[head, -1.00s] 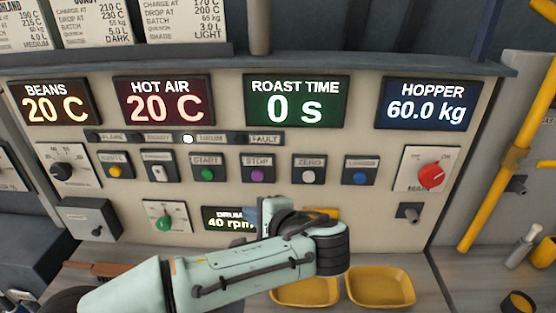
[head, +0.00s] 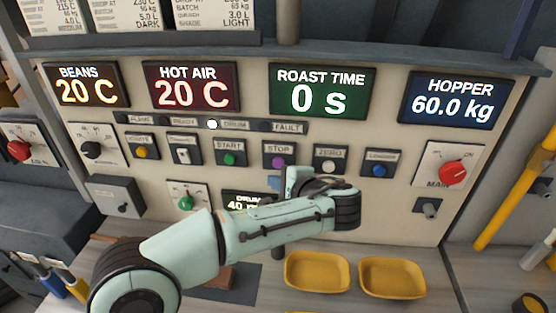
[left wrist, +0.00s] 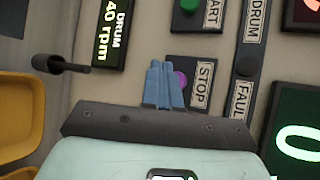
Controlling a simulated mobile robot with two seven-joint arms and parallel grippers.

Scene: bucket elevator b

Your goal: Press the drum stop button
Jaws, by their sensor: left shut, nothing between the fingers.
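The purple stop button (head: 278,162) sits under its STOP label in the middle of the button row. In the left wrist view the same purple button (left wrist: 181,79) is partly hidden behind my fingertips. My left gripper (head: 291,172) is shut and empty, just below and right of the button in the head view. Its blue fingers (left wrist: 158,66) show closed together in the left wrist view. I cannot tell whether they touch the button. The drum lamp (head: 212,124) glows white. The drum speed display (head: 240,204) is partly hidden by my arm. My right gripper is out of view.
The green start button (head: 230,158) is left of the stop button, and the white zero button (head: 328,166) is right of it. A red main knob (head: 453,173) is further right. Two yellow trays (head: 317,287) (head: 393,293) lie on the counter below.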

